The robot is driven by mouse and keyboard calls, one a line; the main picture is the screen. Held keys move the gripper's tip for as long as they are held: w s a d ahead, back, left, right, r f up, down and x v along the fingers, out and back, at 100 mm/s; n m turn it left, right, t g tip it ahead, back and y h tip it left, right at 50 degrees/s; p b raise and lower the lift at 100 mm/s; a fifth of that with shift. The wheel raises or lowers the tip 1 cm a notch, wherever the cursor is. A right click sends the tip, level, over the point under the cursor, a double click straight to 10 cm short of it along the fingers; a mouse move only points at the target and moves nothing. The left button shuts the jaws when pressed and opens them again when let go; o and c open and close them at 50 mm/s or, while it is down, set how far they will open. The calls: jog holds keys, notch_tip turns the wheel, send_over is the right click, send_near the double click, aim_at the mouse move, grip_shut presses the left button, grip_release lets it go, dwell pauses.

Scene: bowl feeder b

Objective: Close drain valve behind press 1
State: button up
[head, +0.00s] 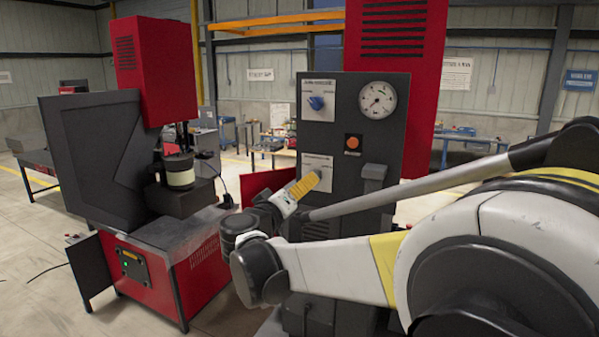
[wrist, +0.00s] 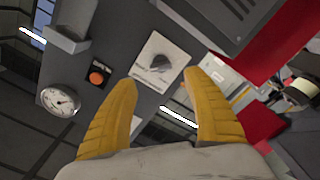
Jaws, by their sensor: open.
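My gripper (head: 303,186) is in front of the lower part of a dark control panel (head: 386,152). Its two yellow fingers are spread in the wrist view (wrist: 161,80), with nothing between them. Beyond the fingertips, a dark knob (wrist: 160,63) sits on a white plate (wrist: 148,76); the fingers look apart from it. In the head view, the lower white plate (head: 316,163) is partly hidden by my gripper. The panel also bears a blue knob (head: 316,103), a gauge (head: 378,100) and an orange button (head: 352,143). I cannot tell a drain valve in either view.
A red and black press (head: 165,262) stands at the left, with a pale cylindrical part (head: 179,175) on it. A red cabinet (head: 397,48) rises behind the panel. Workbenches (head: 468,138) stand farther back. Bare floor (head: 30,235) shows at the left.

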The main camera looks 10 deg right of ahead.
jog(key=p+x, duration=0.1)
jog(key=x, duration=0.7)
jog(key=shift+w, duration=0.15)
jog(key=c, duration=1.2)
